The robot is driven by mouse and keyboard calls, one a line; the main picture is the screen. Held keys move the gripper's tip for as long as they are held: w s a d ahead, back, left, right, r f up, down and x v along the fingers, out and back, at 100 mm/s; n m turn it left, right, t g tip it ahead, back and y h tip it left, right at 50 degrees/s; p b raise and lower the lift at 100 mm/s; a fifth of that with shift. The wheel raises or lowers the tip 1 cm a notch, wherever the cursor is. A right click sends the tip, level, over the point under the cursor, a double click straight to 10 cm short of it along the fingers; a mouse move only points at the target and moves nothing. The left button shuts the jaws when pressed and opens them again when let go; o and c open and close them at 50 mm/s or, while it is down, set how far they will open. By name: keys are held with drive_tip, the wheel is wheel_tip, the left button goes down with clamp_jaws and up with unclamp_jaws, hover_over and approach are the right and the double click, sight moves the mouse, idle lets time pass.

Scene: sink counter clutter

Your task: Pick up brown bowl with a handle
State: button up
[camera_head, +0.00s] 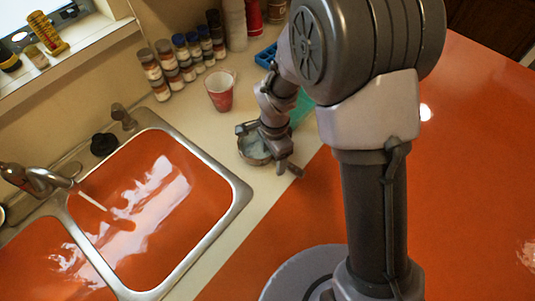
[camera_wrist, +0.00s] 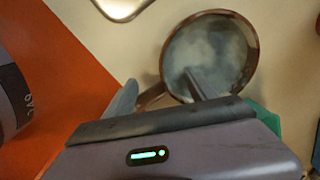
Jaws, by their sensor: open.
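The brown bowl (camera_head: 249,151) stands on the counter near its front edge, partly hidden by my gripper (camera_head: 268,150) in the head view. In the wrist view the bowl (camera_wrist: 218,48) has a brown rim and a pale grey-blue inside. Its handle points to the lower left, toward the space between my fingers. My gripper (camera_wrist: 160,94) is open, with one finger left of the handle and the other overlapping the bowl's inside. I cannot tell whether either finger touches the bowl.
A red and white cup (camera_head: 220,92) stands behind the bowl. Several spice jars (camera_head: 183,60) line the wall. A blue tray (camera_head: 265,56) and a green item (camera_head: 301,108) lie near my arm. The sink (camera_head: 150,210) is at left.

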drive_tip(key=c, duration=1.4)
drive_tip(key=shift+r, duration=0.1)
clamp_jaws()
drive_tip(key=shift+s, duration=0.1)
